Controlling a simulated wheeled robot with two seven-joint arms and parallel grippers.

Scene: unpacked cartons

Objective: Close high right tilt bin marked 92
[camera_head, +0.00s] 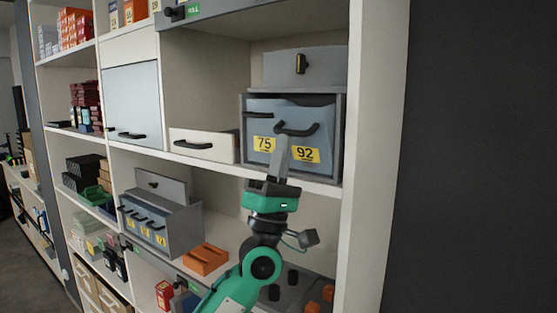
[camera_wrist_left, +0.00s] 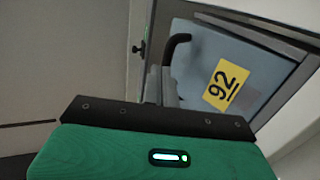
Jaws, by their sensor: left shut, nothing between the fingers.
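The bin marked 92 (camera_head: 314,142) is the right one of two blue-grey bins in a grey cabinet on the upper shelf. Its front, with a black handle and yellow label, appears tipped outward at the top. The front also shows in the left wrist view (camera_wrist_left: 262,60), with a wedge of gap along the frame. The bin marked 75 (camera_head: 259,129) is beside it on the left. My left gripper (camera_head: 281,140) is shut and empty, its fingers upright in front of the bins, just left of the 92 label and below its handle. I cannot tell whether it touches. My right gripper is out of view.
The grey cabinet (camera_head: 339,138) stands near the right shelf upright (camera_head: 368,140). A white drawer (camera_head: 203,146) is to its left. Below are another grey bin cabinet (camera_head: 165,218) and an orange bin (camera_head: 205,259). A dark wall fills the right side.

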